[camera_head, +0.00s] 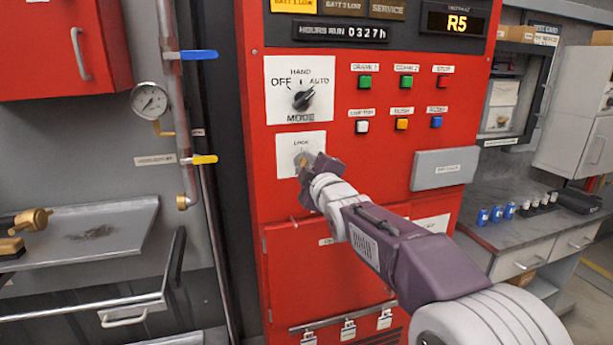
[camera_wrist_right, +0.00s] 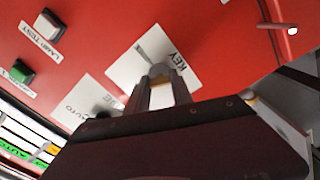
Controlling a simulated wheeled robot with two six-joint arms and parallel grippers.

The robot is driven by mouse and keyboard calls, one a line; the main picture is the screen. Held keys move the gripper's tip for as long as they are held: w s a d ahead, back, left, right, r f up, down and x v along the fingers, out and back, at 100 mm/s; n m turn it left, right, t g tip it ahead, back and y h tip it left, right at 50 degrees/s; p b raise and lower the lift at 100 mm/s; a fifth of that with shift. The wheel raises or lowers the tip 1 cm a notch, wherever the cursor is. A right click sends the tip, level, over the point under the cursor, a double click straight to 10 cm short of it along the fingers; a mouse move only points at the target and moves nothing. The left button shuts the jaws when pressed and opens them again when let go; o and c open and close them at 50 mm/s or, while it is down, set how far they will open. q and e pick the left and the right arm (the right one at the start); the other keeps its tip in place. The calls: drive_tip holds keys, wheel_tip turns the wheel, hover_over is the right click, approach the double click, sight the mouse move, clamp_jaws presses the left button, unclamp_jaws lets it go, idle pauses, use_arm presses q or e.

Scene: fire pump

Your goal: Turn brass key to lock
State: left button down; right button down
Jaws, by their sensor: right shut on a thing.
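My right gripper (camera_head: 304,164) reaches in from the lower right to the white lock plate (camera_head: 288,143) on the red panel, and its jaws are shut on the brass key (camera_head: 302,158). Only a small tan bit of the key shows; the fingers cover the rest, so its turn angle cannot be read. My left gripper is not in view.
A black mode knob (camera_head: 303,100) sits just above the lock plate. Coloured push buttons (camera_head: 405,82) are to its right, with a grey box (camera_head: 443,169) below them. A pipe with a blue-handled valve (camera_head: 198,55) and a yellow-handled valve (camera_head: 203,160) runs along the left.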

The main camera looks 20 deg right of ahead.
drive_tip(key=shift+f+n+b, duration=0.2)
drive_tip(key=shift+n+b, duration=1.5)
drive_tip(key=shift+n, duration=1)
drive_tip(key=c, duration=1.1)
unclamp_jaws()
drive_tip(key=shift+r, duration=0.15)
drive_tip(key=s, duration=0.9)
drive_tip(key=shift+d, duration=0.15)
